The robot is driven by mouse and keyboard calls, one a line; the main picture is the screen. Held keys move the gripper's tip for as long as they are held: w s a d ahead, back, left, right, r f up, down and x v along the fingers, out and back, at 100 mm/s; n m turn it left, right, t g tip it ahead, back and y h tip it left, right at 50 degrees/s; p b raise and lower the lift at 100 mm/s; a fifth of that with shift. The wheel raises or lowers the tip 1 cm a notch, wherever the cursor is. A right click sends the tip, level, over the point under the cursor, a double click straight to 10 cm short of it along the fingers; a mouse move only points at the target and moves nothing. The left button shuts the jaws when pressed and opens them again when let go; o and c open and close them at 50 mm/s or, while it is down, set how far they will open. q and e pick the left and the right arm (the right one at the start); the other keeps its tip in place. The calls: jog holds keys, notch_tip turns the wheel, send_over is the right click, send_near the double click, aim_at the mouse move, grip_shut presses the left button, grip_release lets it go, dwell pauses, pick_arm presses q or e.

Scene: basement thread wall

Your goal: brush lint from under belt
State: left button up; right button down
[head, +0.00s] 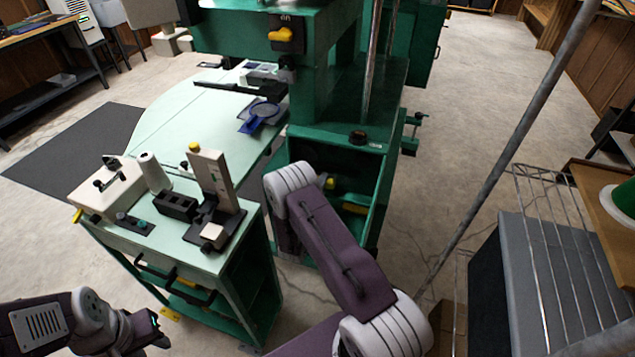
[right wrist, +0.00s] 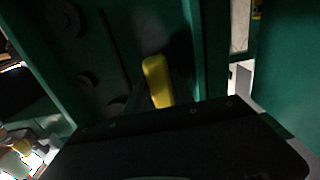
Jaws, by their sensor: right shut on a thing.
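My right arm reaches into the open bay of the green machine (head: 375,170). My right gripper (right wrist: 160,104) is shut on a yellow handle (right wrist: 156,80), which I take to be the brush's; its far end is lost in the dark. Beside it in the right wrist view are round dark discs (right wrist: 88,82) on a dark panel, possibly pulleys. I cannot make out the belt or any lint. In the head view my wrist hides most of the gripper. My left gripper (head: 148,330) is low at the left, away from the machine; its fingers are unclear.
A green cart (head: 225,262) holds a white thread cone (head: 153,172), a black block (head: 177,206) and an upright beige device (head: 212,180). A yellow-and-green item (head: 354,208) lies in the bay. A wire rack (head: 545,215) and slanted pole (head: 510,150) stand right.

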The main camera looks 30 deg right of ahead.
aim_at(332, 188)
jog(key=shift+s+d, duration=0.1)
jog(key=shift+s+d+p, duration=0.35)
jog(key=shift+s+d, duration=1.15)
jog(key=shift+s, duration=0.1)
jog(key=shift+s+d+p, duration=0.15)
jog(key=shift+s+d, duration=0.8)
jog(key=shift+s, duration=0.15)
jog(key=shift+s+d+p, duration=0.15)
jog(key=shift+s+d, duration=0.75)
jog(key=shift+s, duration=0.2)
jog(key=shift+w, duration=0.1)
jog(key=shift+r, duration=0.1)
jog(key=shift+w+a+b, duration=0.35)
jog(key=shift+w+a, duration=0.8)
jog(key=shift+w, duration=0.15)
jog(key=shift+w, duration=0.1)
jog(key=shift+w+a+b, duration=0.45)
jog(key=shift+w+a, duration=0.7)
jog(key=shift+w, duration=0.05)
